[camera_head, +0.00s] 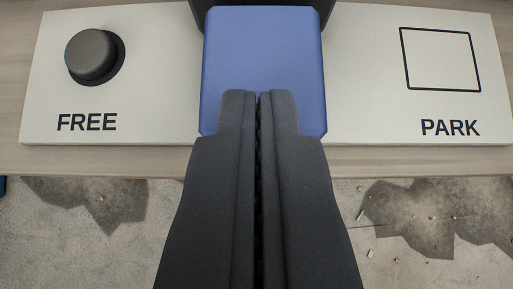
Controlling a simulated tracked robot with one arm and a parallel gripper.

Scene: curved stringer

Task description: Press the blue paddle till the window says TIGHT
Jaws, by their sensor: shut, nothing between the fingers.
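The blue paddle (263,50) is a flat blue plate in the middle of a white panel, at the top centre of the camera view. My gripper (258,95) is shut and empty. Its black fingertips overlap the lower part of the paddle in the picture. I cannot tell whether they touch it or are above it. Its dark mount shows behind the paddle at the top edge. No window and no word TIGHT show in this view.
The white panel (165,75) has a black round knob (91,54) above the word FREE at left. An empty black square outline (440,59) above PARK is at right. The panel lies on a pale wooden surface (90,160), with a cracked, patched grey floor (420,268) below its edge.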

